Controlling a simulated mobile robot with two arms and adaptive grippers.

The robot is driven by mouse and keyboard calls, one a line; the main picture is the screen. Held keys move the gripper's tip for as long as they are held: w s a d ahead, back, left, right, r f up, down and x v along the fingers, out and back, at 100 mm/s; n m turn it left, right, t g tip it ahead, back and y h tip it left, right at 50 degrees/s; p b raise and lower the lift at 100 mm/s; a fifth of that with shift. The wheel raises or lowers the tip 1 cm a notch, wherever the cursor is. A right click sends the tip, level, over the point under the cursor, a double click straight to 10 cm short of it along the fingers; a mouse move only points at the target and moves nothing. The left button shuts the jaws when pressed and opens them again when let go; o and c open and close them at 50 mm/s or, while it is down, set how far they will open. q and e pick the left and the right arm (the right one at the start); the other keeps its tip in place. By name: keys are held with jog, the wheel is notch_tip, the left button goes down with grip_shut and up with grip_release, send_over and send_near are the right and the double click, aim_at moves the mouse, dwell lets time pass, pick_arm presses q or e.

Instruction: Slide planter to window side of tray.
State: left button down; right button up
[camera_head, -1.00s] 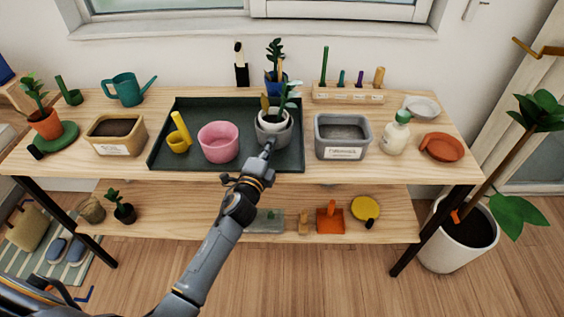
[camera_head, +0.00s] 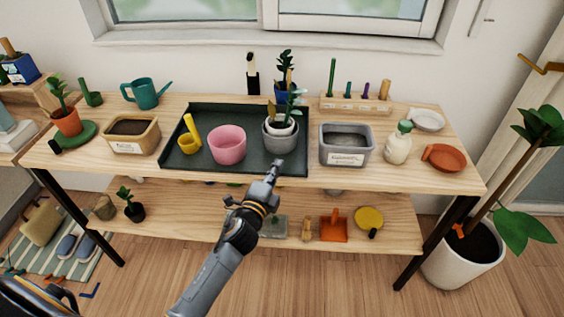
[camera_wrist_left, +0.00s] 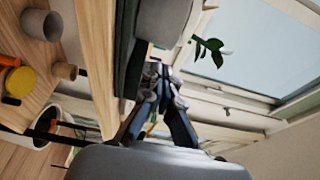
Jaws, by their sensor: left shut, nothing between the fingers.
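The dark green tray (camera_head: 235,114) lies on the wooden bench top below the window (camera_head: 350,12). A grey planter (camera_head: 281,138), holding a white pot (camera_head: 280,127) with a leafy plant, stands upright in the tray's right part. A pink pot (camera_head: 227,146) and a yellow cup (camera_head: 188,146) stand left of it. My left gripper (camera_head: 276,167) is shut and empty, in front of the grey planter and apart from it near the tray's front edge. In the left wrist view its fingers (camera_wrist_left: 161,92) are close together, below a pale pot (camera_wrist_left: 165,22).
A grey bin (camera_head: 345,158), a soap bottle (camera_head: 398,146) and an orange dish (camera_head: 446,158) stand right of the tray. A tan planter box (camera_head: 132,147) stands left. A blue pot with a plant stands behind the tray. The tray's front middle is bare.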

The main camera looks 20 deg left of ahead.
pick_arm(q)
jog(key=s, duration=0.5)
jog(key=n+y, duration=0.2)
jog(key=y, duration=0.1)
send_near(287, 138)
jog(key=w+d, duration=0.1)
jog(key=w+d+p, duration=0.1)
jog(key=w, duration=0.1)
jog(key=shift+d+r, duration=0.1)
jog(key=shift+d, duration=0.1)
jog(key=w+a, duration=0.2)
jog(key=shift+w+a, duration=0.15)
jog(key=shift+a, duration=0.15)
jog(key=shift+w+a+p, duration=0.25)
jog(key=shift+a+p, duration=0.05)
jog(key=shift+a, duration=0.05)
pick_arm(e)
jog(key=shift+w+a+r, duration=0.4)
jog(key=shift+a, duration=0.2)
jog(key=shift+w+a+r, duration=0.35)
jog(key=shift+a, duration=0.2)
